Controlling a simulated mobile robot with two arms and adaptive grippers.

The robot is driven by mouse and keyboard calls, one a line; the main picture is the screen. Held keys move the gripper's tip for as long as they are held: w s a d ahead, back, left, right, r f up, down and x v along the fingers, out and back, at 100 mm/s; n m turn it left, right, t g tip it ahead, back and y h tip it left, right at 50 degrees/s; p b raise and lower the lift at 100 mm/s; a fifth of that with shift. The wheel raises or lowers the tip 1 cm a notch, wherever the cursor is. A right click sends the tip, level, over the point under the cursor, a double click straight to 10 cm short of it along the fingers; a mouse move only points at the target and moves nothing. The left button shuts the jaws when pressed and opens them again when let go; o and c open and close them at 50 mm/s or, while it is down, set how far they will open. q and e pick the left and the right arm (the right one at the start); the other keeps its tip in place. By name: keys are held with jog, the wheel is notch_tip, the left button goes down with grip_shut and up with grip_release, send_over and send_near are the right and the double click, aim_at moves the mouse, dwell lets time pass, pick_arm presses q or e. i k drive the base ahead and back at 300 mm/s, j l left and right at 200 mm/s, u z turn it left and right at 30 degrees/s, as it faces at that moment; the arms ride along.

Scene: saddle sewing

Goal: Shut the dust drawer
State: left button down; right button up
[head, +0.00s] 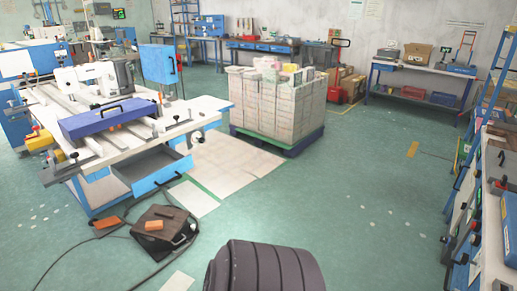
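The dust drawer (158,179) appears to be the blue-fronted one under the white table of the sewing machine (105,76) at the left. It stands pulled out, and its grey inside shows from above. A dark handle is on its front. The drawer's inside looks empty as far as I can see. Neither of my grippers is in view, so nothing of mine touches the drawer in this view.
A loaded pallet (278,141) stands behind to the right. Green floor (350,190) is clear in the middle.

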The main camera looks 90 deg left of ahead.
aim_at(158, 166)
jog(key=u, duration=3.55)
